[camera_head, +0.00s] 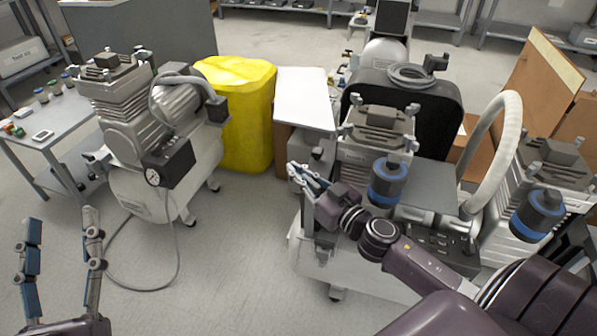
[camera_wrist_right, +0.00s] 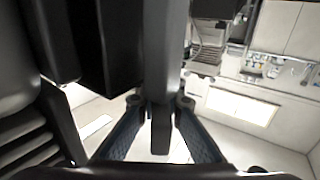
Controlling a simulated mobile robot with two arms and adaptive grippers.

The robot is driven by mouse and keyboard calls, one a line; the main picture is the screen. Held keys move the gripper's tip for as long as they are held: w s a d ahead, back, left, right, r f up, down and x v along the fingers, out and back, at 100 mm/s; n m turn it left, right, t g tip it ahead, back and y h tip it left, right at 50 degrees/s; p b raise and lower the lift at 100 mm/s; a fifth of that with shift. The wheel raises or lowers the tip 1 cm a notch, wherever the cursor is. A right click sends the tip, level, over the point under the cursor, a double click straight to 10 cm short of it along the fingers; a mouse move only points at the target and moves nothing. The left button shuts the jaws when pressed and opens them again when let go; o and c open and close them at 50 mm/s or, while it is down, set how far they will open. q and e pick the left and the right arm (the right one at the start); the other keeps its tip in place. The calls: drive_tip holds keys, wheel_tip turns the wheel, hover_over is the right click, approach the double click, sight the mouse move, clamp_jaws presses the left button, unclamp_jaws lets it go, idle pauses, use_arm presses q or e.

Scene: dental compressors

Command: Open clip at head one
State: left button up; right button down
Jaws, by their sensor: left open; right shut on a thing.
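The double compressor has a near head (camera_head: 375,135) with a ribbed grey top and small clips at its corners, and a second head (camera_head: 555,170) further right. My right gripper (camera_head: 303,180) is at the left side of the near head. In the right wrist view, its fingers (camera_wrist_right: 160,102) are shut on a narrow grey bar-like part (camera_wrist_right: 161,135), which looks like a clip lever. The gripper hides the clip in the head view, and I cannot tell how far the clip is open. My left gripper (camera_head: 62,222) is open and empty at the lower left, above the floor.
Another compressor (camera_head: 140,130) with a hose stands on the left beside a small table (camera_head: 60,125). A yellow bin (camera_head: 240,115) and a white-topped box (camera_head: 305,98) stand behind. Blue-banded filters (camera_head: 388,182) and a pale hose (camera_head: 490,140) are near my right arm.

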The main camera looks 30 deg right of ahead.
drive_tip(key=shift+a+y, duration=0.15)
drive_tip(key=shift+y, duration=0.15)
drive_tip(key=c, duration=2)
unclamp_jaws()
wheel_tip(320, 180, up, 10)
